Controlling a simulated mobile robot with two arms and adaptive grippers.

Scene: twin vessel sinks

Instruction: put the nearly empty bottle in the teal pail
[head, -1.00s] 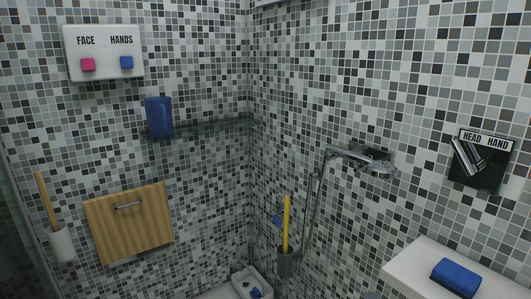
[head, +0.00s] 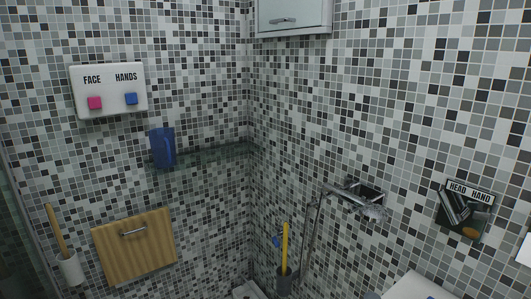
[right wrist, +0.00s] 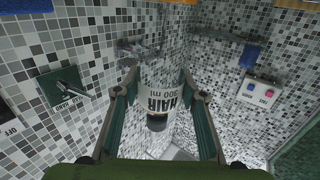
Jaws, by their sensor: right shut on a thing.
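A white bottle (right wrist: 158,80) with dark lettering "HAIR 300 ml" and a dark end piece shows in the right wrist view. My right gripper (right wrist: 158,92) is shut on it, one finger on each side. How full the bottle is cannot be seen. The bottle and both grippers are out of the head view. I see no teal pail that I can make out in either view.
A tiled corner holds a FACE/HANDS panel (head: 109,90), a blue dispenser (head: 162,148), a wooden flap (head: 134,246), a brush holder (head: 70,268), a shower fitting (head: 350,197), a HEAD/HAND plate (head: 464,212) and a cabinet (head: 295,15). A white ledge (head: 408,288) shows at the bottom.

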